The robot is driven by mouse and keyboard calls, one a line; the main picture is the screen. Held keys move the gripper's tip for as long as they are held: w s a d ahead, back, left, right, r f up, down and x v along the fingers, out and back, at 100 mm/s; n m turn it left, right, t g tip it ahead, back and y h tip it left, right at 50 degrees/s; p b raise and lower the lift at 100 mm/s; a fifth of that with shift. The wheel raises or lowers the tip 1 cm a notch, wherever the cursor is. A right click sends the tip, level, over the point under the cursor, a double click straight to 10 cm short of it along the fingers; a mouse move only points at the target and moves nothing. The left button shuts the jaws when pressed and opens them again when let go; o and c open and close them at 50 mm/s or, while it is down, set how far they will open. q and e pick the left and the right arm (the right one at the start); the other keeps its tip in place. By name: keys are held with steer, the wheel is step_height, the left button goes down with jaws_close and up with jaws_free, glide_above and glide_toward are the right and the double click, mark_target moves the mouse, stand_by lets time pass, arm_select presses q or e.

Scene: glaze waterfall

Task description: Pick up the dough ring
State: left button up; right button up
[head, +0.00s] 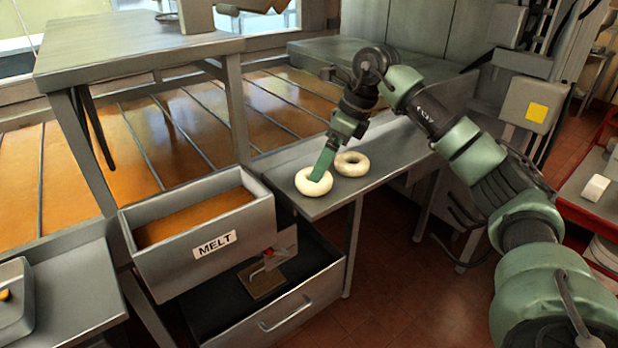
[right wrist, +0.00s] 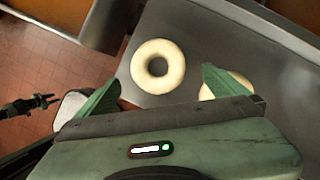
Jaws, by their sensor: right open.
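Two pale dough rings lie flat on a grey metal shelf (head: 288,160). The front ring (head: 313,187) is nearer the MELT box; the back ring (head: 352,170) lies just behind it to the right. My right gripper (head: 321,166) is over the rings, its green finger crossing the front ring in the head view. In the right wrist view my right gripper (right wrist: 160,95) is open and empty. One whole ring (right wrist: 140,75) shows ahead between its fingers; the other ring (right wrist: 236,90) is partly hidden behind the right finger. Its height above them is unclear. No left gripper shows in the head view.
The grey MELT box (head: 250,225), holding orange-brown contents, stands left of the shelf. Below it is an open drawer (head: 290,322). A raised grey table (head: 130,50) stands at the back left. A red-edged cart (head: 570,200) is at the right.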

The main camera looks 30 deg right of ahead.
mark_target(303, 184)
steer(key=shift+s+a+f, duration=0.1)
steer(key=shift+a+f, duration=0.05)
steer(key=shift+f, duration=0.25)
steer(key=p+x, duration=0.1)
steer(key=x, duration=0.3)
steer(key=shift+f, duration=0.3)
steer(key=shift+w+f, duration=0.25)
steer(key=shift+s+a, duration=0.1)
steer(key=shift+c, duration=0.9)
arm_select(q)
steer(key=shift+s+r, duration=0.55)
steer(key=shift+r, duration=0.05)
arm_select(e)
steer(key=c, duration=1.1)
